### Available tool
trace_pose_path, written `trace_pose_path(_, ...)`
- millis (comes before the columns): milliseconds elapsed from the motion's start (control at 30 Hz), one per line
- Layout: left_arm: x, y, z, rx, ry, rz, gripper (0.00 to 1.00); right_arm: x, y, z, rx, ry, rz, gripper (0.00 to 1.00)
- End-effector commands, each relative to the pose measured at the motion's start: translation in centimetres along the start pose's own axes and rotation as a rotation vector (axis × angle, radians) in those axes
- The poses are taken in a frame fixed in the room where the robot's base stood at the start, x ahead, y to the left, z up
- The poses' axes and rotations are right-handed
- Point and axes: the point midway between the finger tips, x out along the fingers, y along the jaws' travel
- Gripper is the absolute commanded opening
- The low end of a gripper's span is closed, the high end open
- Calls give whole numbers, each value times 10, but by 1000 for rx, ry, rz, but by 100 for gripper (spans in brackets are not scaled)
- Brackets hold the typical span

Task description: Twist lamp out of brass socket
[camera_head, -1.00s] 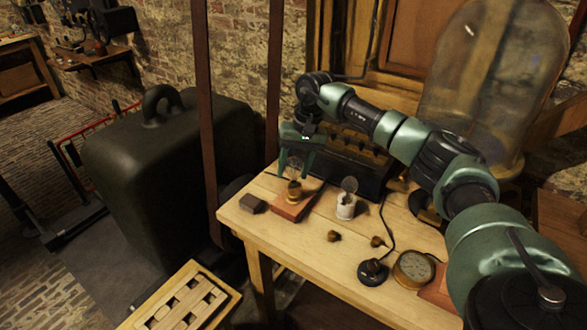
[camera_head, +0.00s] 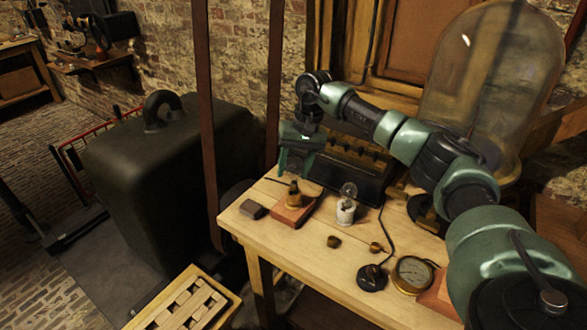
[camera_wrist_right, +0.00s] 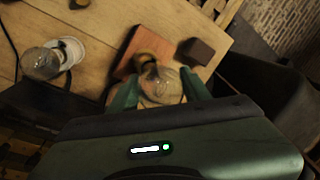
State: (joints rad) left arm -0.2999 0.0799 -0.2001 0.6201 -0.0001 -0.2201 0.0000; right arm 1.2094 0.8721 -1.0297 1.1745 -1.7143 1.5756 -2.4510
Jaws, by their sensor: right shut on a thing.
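The glass lamp (camera_wrist_right: 163,84) is between the fingers of my right gripper (camera_wrist_right: 158,97) in the right wrist view. The gripper is shut on it. The brass socket (camera_head: 294,194) stands on a reddish wooden block (camera_head: 291,215) at the left end of the table. In the head view my right gripper (camera_head: 295,171) is just above this socket, and the glass is hard to make out. In the wrist view the lamp's lower end overlaps the socket (camera_wrist_right: 145,61). I cannot tell whether they still touch. My left gripper is not in view.
A second clear lamp (camera_head: 348,190) stands in a white holder (camera_head: 346,213), right of the block. A dark small block (camera_head: 253,210) lies to the left. A black-based instrument (camera_head: 372,277) and round gauge (camera_head: 413,273) sit front right. A dark box (camera_head: 350,175) is behind.

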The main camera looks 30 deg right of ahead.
Motion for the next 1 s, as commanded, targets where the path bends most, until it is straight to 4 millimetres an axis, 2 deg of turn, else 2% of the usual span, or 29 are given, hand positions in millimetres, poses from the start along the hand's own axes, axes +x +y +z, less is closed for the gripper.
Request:
trace_pose_path(167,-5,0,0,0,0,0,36,-7,-2,0,0,1,-1,19)
trace_pose_path(700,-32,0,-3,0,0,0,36,-48,-11,0,0,1,0,19)
trace_pose_path(1000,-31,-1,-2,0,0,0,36,-49,-11,0,0,0,0,19)
